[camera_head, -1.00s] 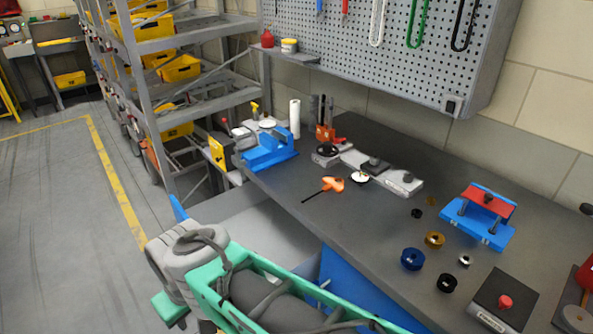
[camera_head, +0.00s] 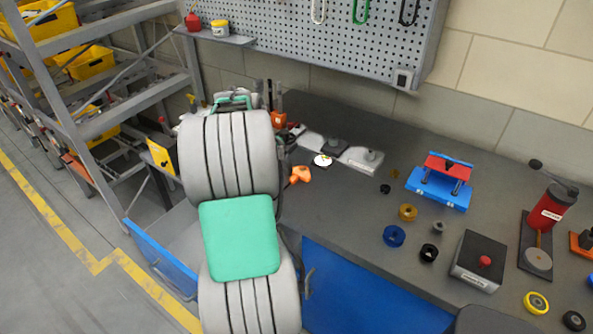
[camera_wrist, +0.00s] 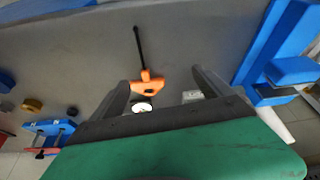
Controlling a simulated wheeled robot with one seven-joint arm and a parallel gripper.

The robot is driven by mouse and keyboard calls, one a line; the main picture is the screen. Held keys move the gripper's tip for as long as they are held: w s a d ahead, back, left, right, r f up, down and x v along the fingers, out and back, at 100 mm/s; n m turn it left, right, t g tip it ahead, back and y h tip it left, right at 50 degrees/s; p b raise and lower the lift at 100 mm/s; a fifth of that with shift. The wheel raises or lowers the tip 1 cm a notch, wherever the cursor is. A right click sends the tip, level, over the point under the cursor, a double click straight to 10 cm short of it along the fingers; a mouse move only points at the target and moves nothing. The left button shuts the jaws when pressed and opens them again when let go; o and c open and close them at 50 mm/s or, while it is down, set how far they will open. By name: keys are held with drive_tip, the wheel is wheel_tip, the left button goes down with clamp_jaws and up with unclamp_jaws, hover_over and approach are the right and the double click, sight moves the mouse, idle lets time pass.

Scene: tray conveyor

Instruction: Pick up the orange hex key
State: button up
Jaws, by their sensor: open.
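The orange hex key (camera_wrist: 150,86) lies on the grey workbench (camera_wrist: 80,50), its black shaft pointing up and away in the wrist view. My gripper (camera_wrist: 159,80) is open, with one finger on each side of the orange handle in that view. I cannot tell how far above the handle the fingers are; I see no grip on it. In the head view only the orange handle of the hex key (camera_head: 301,174) shows at the right edge of my arm. My arm hides the shaft and my gripper there.
A small white dish (camera_head: 322,160) and a grey block with knobs (camera_head: 362,157) stand close to the handle. A blue and red fixture (camera_head: 438,187), several rings and a box with a red button (camera_head: 480,262) are to the right. A blue vise (camera_wrist: 285,75) shows at right in the wrist view.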

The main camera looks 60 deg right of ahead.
sight(296, 175)
drive_tip(key=shift+o, duration=0.9)
drive_tip(key=shift+m, duration=0.8)
drive_tip(key=s+d, duration=0.2)
drive_tip(key=s+d+f, duration=0.1)
drive_tip(key=s+d, duration=0.1)
drive_tip(key=shift+s+d+f, duration=0.1)
drive_tip(key=shift+d+f, duration=0.1)
drive_tip(key=shift+d, duration=0.05)
drive_tip(key=p+x, duration=0.2)
drive_tip(key=x, duration=0.5)
drive_tip(key=shift+d+f, duration=0.1)
drive_tip(key=shift+d, duration=0.1)
drive_tip(key=shift+g, duration=0.3)
drive_tip(key=shift+c, duration=0.4)
drive_tip(key=c, duration=1.2)
